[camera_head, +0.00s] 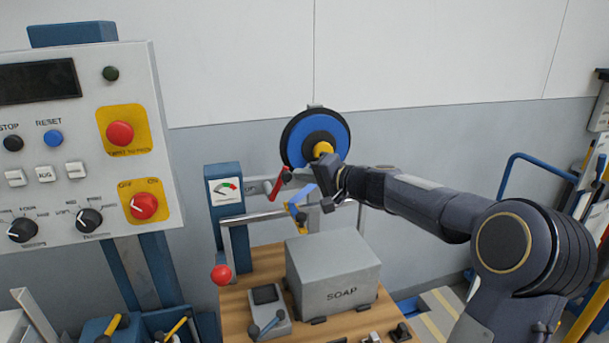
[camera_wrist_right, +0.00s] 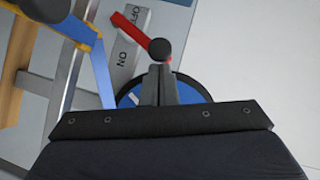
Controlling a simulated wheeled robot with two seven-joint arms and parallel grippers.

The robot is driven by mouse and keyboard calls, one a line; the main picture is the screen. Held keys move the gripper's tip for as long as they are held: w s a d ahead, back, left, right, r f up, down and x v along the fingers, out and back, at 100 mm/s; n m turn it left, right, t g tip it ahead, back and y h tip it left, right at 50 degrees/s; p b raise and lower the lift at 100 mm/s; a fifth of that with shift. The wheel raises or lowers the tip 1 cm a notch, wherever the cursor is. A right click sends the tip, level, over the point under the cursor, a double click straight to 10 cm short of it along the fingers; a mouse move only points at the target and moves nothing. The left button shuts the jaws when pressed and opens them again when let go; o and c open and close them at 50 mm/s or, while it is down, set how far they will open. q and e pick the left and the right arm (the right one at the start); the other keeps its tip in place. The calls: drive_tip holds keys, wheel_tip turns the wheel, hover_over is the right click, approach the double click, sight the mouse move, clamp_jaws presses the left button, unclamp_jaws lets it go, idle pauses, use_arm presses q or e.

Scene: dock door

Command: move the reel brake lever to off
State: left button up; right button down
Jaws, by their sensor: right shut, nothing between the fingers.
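The reel brake lever (camera_head: 279,184) is a red arm with a dark knob, mounted on a grey plate left of the blue reel (camera_head: 300,139). In the right wrist view the red lever (camera_wrist_right: 130,27) lies across the plate (camera_wrist_right: 127,58), which is marked OFF and ON. Its dark knob (camera_wrist_right: 160,49) is just past my fingertips. My right gripper (camera_head: 326,194) is to the right of the lever in the head view. Its fingers (camera_wrist_right: 160,72) are shut and empty, with their tips close to the knob; I cannot tell whether they touch. My left gripper is not in view.
A blue and yellow part (camera_head: 297,208) and a metal rail (camera_head: 240,217) are close by. Below stand a grey SOAP box (camera_head: 333,275) and a small lever box (camera_head: 268,310) on a wooden top. A control panel (camera_head: 85,150) stands at the left.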

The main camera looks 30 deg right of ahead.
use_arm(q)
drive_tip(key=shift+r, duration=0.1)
use_arm(e)
drive_tip(key=shift+r, duration=0.1)
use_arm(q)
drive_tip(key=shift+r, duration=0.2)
use_arm(e)
drive_tip(key=shift+a+r+n, duration=0.15)
drive_tip(key=shift+a+n, duration=0.15)
